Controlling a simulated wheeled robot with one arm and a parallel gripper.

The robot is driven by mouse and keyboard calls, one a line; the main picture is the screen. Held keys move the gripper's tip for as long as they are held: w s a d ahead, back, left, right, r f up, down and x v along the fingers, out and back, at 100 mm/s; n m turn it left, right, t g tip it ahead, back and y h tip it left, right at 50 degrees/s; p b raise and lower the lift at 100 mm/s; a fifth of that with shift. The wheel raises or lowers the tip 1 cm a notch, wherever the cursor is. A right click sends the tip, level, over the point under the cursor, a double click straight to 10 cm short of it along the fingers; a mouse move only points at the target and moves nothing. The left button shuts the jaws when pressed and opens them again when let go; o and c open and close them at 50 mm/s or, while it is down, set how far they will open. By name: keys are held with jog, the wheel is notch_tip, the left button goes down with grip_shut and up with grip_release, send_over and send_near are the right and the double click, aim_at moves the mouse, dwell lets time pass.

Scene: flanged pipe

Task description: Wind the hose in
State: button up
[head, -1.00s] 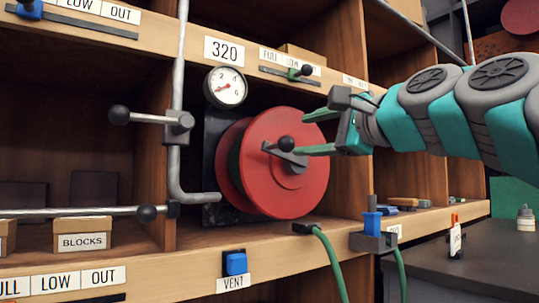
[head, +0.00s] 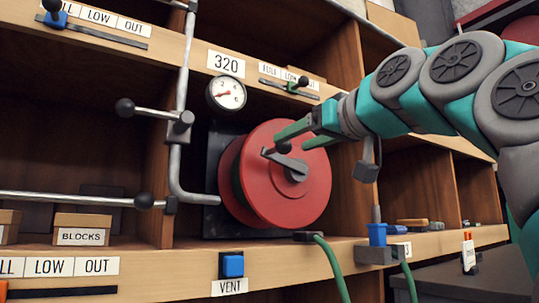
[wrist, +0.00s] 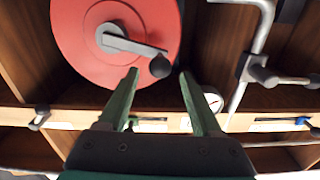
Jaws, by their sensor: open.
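A red hose reel (head: 285,200) stands upright in the shelf bay under the "320" label. A grey crank arm (head: 288,163) with a dark ball knob (head: 284,149) is on its face; they also show in the wrist view, where the knob (wrist: 160,66) lies between the fingertips. My gripper (head: 290,141) is open, its green fingers coming from the upper right to either side of the knob. I cannot tell whether a finger touches it. A green hose (head: 331,268) hangs over the shelf edge from a dark guide (head: 308,236) below the reel.
A grey pipe (head: 180,120) with a ball-ended handle (head: 125,107) and a gauge (head: 226,93) are left of and above the reel. A blue nozzle (head: 377,235) sits in a holder at right. A blue VENT button (head: 232,265) is on the front edge.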

aim_at(277, 149)
jog(key=p+x, duration=0.1)
jog(key=x, duration=0.6)
jog(key=shift+w+a+p, duration=0.1)
jog(key=shift+w+p, duration=0.1)
jog(key=shift+p, duration=0.1)
grip_shut()
dwell(1.1)
